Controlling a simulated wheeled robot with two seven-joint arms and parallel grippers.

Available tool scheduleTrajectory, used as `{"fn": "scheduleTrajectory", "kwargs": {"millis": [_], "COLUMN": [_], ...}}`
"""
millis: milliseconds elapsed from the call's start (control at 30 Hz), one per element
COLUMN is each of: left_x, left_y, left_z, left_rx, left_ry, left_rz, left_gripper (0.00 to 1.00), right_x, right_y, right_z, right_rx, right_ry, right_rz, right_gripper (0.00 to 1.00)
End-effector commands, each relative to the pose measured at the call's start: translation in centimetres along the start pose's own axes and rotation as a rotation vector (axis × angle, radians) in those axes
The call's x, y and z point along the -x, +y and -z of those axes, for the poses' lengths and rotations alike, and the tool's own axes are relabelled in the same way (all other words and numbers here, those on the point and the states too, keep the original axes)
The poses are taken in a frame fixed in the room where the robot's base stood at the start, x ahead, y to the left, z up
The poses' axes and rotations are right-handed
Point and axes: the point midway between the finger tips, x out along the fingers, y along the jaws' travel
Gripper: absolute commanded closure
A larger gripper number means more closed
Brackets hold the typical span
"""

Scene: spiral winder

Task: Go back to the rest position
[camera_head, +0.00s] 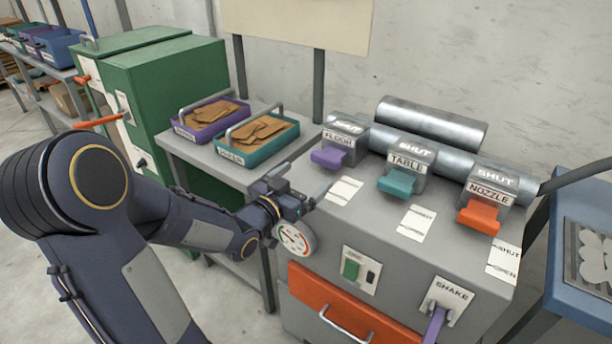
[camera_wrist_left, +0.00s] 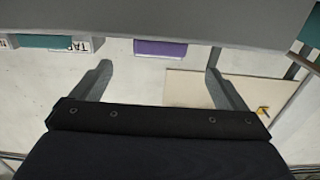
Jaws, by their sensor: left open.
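My left gripper (camera_head: 309,198) is in front of the grey machine's left edge in the head view, near the round dial gauge (camera_head: 293,237). In the left wrist view its two fingers (camera_wrist_left: 158,88) are spread apart with nothing between them. The purple FLOOR lever (camera_head: 328,157) is up and to the right of it in the head view, apart from the fingers. A purple block also shows in the left wrist view (camera_wrist_left: 160,48). My right gripper is in neither view.
The grey machine (camera_head: 390,265) carries a teal TABLE lever (camera_head: 396,182), an orange NOZZLE lever (camera_head: 478,217) and a purple SHAKE lever (camera_head: 434,324). Purple (camera_head: 181,132) and teal (camera_head: 228,157) trays stand on a side table. A green cabinet (camera_head: 172,85) is behind my left arm.

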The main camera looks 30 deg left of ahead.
Motion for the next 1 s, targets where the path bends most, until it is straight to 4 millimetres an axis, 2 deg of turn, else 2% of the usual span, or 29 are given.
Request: {"fn": "scheduleTrajectory", "kwargs": {"millis": [400,567,667,767,1000], "left_x": [0.0,1.0,3.0,6.1,14.5], "left_y": [0.0,0.3,0.7,1.8,6.6], "left_z": [0.0,0.2,0.0,-0.6,-2.8], "left_rx": [-0.001,-0.005,0.017,0.075,0.252], "left_ry": [-0.008,-0.120,-0.261,-0.422,-0.751], "left_rz": [0.003,0.047,0.099,0.138,0.105], "left_gripper": [0.05,0.05,0.05,0.05,0.05], "right_x": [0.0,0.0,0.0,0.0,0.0], "right_y": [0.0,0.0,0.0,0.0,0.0], "right_z": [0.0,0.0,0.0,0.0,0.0], "right_rx": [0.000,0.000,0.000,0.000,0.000], "right_ry": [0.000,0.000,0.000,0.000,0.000], "right_rz": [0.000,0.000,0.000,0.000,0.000], "right_gripper": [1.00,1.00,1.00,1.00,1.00]}}
